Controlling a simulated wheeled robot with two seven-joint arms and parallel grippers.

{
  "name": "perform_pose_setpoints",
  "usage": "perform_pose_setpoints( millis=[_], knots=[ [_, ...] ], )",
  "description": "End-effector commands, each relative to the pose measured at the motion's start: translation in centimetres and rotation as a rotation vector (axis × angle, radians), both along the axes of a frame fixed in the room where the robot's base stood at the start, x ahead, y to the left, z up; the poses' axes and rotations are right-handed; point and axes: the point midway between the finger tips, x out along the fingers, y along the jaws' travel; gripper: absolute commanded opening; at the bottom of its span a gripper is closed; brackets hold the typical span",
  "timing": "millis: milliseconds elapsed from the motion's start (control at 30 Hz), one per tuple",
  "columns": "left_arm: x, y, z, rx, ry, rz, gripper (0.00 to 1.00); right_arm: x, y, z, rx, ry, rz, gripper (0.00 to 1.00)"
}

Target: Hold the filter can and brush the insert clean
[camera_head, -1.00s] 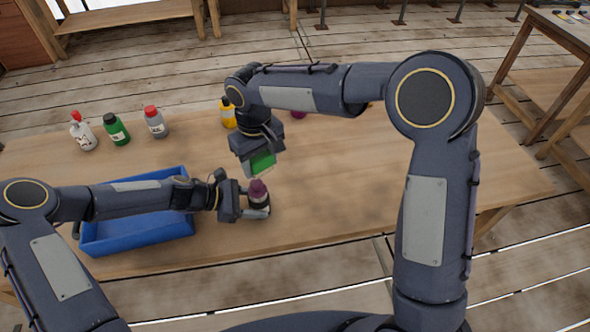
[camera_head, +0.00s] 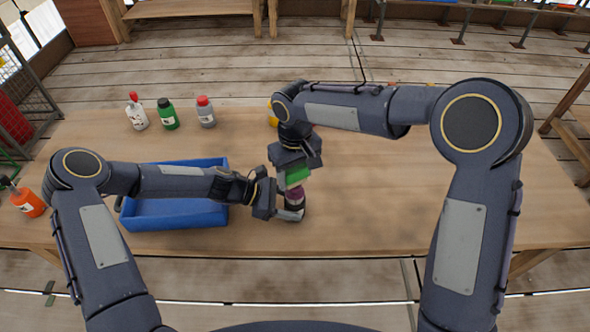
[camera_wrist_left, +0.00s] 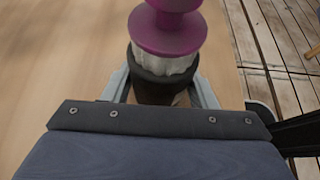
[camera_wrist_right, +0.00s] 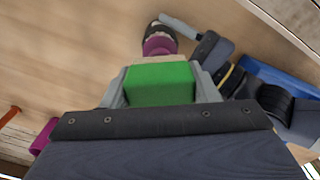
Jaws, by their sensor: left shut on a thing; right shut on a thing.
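My left gripper (camera_head: 290,214) is shut on a dark filter can, held upright over the table's front part. In the left wrist view the can (camera_wrist_left: 160,88) sits between the fingers, with a white pleated insert (camera_wrist_left: 170,66) and its purple flanged top (camera_wrist_left: 168,32) rising out of it. My right gripper (camera_head: 296,166) is shut on a green brush block (camera_wrist_right: 160,84), with a thin beige strip along its far side. In the head view the green block (camera_head: 297,176) is just above the purple top (camera_head: 294,195). I cannot tell whether they touch.
A blue bin (camera_head: 135,216) stands left of the can, behind my left arm. Several bottles, such as a green one (camera_head: 167,114), stand at the back. An orange bottle (camera_head: 28,202) is at the left end. The table's right side (camera_head: 400,215) looks clear.

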Motion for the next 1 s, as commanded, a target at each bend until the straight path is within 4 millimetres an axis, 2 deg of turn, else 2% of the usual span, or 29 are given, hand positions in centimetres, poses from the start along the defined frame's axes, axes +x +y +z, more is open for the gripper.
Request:
perform_pose_setpoints(
  millis=[1000],
  knots=[
    [-0.03,-0.02,0.00,0.000,0.000,-0.001,0.39,0.01,0.00,-0.77,-0.001,0.000,0.000,0.36]
  ],
)
